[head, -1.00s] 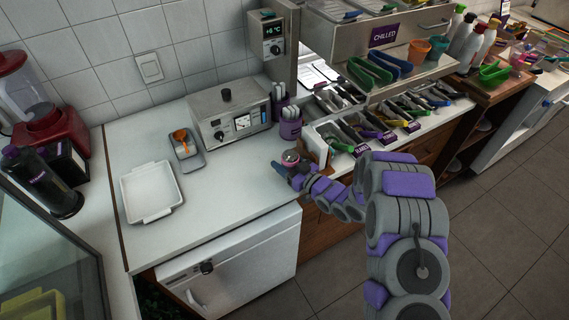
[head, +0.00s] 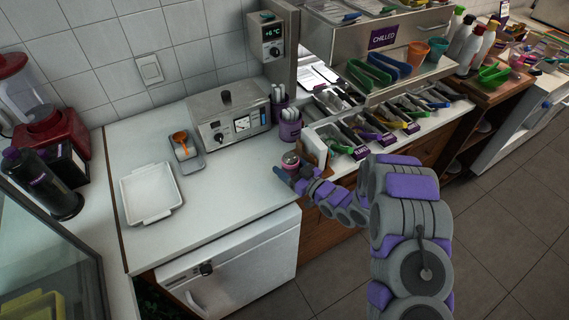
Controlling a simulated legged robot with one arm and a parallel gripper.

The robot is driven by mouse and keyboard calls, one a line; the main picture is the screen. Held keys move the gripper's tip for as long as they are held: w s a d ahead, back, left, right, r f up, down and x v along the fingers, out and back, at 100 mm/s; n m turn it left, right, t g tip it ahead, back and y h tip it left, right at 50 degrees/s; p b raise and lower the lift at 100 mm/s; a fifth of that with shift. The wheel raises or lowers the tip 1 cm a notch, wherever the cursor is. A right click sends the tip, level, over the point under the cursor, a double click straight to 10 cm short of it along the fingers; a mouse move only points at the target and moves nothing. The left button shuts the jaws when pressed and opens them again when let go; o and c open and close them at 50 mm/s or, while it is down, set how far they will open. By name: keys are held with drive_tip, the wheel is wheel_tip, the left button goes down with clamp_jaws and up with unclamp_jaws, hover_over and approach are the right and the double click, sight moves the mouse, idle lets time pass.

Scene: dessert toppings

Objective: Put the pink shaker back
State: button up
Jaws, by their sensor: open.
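The pink shaker (head: 291,160) stands upright on the white counter, near its front edge, in the head view. My gripper (head: 283,173) is low over the counter right at the shaker, with its fingers at the shaker's left and front side. The fingers are open, and the wrist hides the shaker's lower part. I cannot tell whether the fingers touch it.
A holder with upright white cards (head: 314,147) stands just right of the shaker. Purple cups (head: 289,130) are behind it. A steel warmer (head: 230,118), a small tray with an orange scoop (head: 187,150) and a white tray (head: 152,193) stand left. The counter between is clear.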

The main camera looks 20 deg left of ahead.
drive_tip(key=p+v, duration=0.1)
drive_tip(key=v, duration=0.9)
drive_tip(key=shift+d+p, duration=0.2)
drive_tip(key=shift+p, duration=0.15)
drive_tip(key=shift+s+r, duration=0.1)
drive_tip(key=shift+s, duration=0.05)
